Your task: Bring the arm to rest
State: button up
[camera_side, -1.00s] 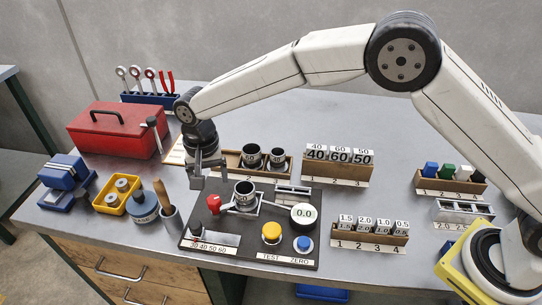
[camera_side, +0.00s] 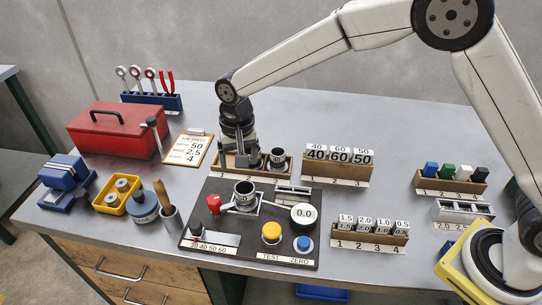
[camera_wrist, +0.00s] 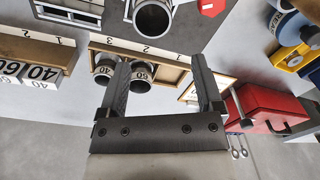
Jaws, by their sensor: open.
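My gripper (camera_side: 238,158) points down over the left end of the wooden cup tray (camera_side: 290,166) in the side view. In the wrist view my gripper (camera_wrist: 160,75) has its two fingers apart with nothing held between them. Two dark cups, marked 40 (camera_wrist: 103,72) and 60 (camera_wrist: 141,76), stand in the tray there; one finger partly covers the 60 cup. In the side view the right cup (camera_side: 277,157) shows, and the other is hidden behind my gripper.
A dark test board (camera_side: 225,240) with a cup in a clamp, a red knob, a dial reading 0.0 and two buttons lies in front. A clipboard (camera_side: 187,148) and red toolbox (camera_side: 115,132) are left. Label-block trays (camera_side: 336,167) stand right. Bare table lies behind.

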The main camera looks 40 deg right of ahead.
jog(key=s+d+n+t, duration=0.2)
jog(key=s+d+n, duration=0.1)
jog(key=s+d, duration=1.7)
jog(key=shift+d+r+n, duration=0.2)
jog(key=shift+d+n, duration=0.2)
jog(key=shift+d, duration=0.4)
